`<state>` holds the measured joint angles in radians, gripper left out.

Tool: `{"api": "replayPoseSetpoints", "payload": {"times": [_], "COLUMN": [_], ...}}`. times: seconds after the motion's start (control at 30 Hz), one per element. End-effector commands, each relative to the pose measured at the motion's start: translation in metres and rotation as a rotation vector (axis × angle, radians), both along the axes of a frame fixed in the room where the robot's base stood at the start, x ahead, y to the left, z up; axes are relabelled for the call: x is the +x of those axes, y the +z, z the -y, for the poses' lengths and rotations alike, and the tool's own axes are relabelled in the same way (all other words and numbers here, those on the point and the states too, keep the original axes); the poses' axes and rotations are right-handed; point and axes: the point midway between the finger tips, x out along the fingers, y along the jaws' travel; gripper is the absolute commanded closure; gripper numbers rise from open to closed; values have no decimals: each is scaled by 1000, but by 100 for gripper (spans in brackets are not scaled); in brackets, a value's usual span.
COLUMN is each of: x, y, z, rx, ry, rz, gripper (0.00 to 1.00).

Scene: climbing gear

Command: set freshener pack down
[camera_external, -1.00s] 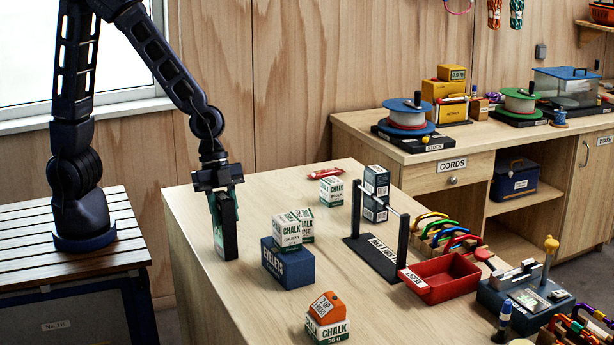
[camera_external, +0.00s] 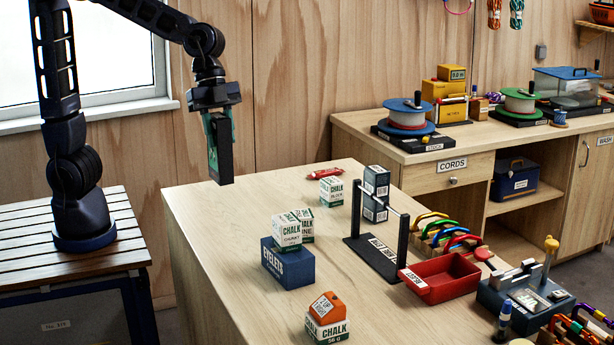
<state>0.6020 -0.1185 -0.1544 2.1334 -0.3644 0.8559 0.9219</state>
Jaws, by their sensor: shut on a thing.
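My gripper (camera_external: 220,165) is in the air above the left far part of the wooden table, pointing down. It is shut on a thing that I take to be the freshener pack. The held thing is apart from the tabletop (camera_external: 215,215). No other freshener pack can be made out.
A blue eyelets box (camera_external: 288,264) with chalk boxes (camera_external: 287,232) on and behind it stands right of my gripper. Farther right are a dark stand (camera_external: 375,258), a red tray (camera_external: 440,278) and a red packet (camera_external: 324,173) at the back. The tabletop's left side is clear.

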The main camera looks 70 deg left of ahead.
Motion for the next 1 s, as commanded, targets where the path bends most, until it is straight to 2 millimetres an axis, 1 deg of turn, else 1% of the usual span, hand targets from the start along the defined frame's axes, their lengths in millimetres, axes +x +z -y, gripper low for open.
{"api": "replayPoseSetpoints", "payload": {"times": [0.07, 0.17, 0.27, 0.63, 1.0], "x": [2, 9, 21, 84, 142], "y": [5, 11, 16, 31, 29], "z": [2, 11, 27, 112, 196], "rx": [0, 0, 2, 3, 3], "ry": [-1, -5, -14, -55, -82], "rz": [0, 0, -2, 1, 1], "gripper": [93, 93, 93, 93, 93]}}
